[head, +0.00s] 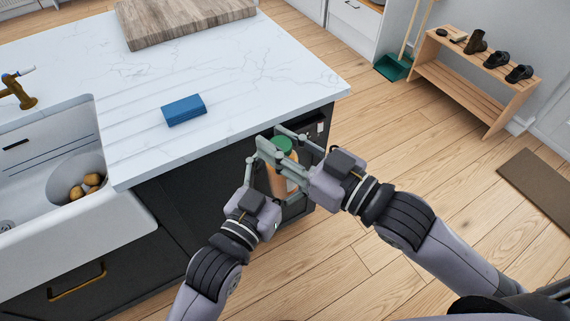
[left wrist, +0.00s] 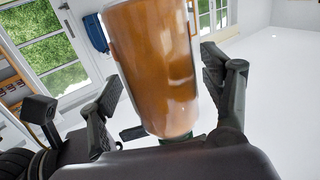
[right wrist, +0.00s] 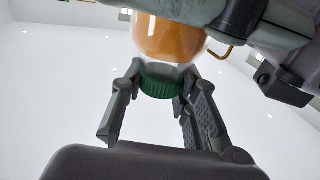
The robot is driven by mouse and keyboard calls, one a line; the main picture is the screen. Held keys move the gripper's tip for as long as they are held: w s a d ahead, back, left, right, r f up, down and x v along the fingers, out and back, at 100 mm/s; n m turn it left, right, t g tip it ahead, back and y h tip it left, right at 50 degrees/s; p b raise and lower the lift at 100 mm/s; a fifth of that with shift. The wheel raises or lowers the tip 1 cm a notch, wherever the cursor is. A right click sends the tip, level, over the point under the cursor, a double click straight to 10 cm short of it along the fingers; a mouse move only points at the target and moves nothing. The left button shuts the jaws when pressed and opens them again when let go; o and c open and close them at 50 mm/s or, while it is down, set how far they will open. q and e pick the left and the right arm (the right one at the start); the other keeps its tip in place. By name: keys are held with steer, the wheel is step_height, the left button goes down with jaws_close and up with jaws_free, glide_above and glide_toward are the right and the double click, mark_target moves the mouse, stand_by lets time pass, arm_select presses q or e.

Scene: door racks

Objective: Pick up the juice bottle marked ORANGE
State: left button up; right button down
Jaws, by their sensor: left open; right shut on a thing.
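The juice bottle (head: 279,181) has an orange body and a green cap (head: 282,143). It is off the floor in front of the dark cabinet, partly hidden by my grippers. My right gripper (head: 287,152) is shut on it near the cap; the right wrist view shows the fingers on both sides of the green cap (right wrist: 166,84). My left gripper (head: 264,158) is open at the bottle's left side. In the left wrist view its spread fingers stand either side of the orange body (left wrist: 160,75). No ORANGE marking is readable.
The white counter (head: 250,70) holds a blue sponge-like block (head: 184,110) and a wooden board (head: 180,20). A sink (head: 50,190) with round brown items is at left. A shoe rack (head: 470,80) stands at back right.

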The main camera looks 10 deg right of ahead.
steer(key=shift+r, duration=0.1)
arm_select(q)
steer(key=shift+d, duration=0.1)
steer(key=c, duration=1.5)
steer(key=shift+r, duration=0.1)
steer(key=shift+c, duration=0.5)
arm_select(e)
steer(key=c, duration=1.7)
jaws_free()
steer(key=o, duration=0.5)
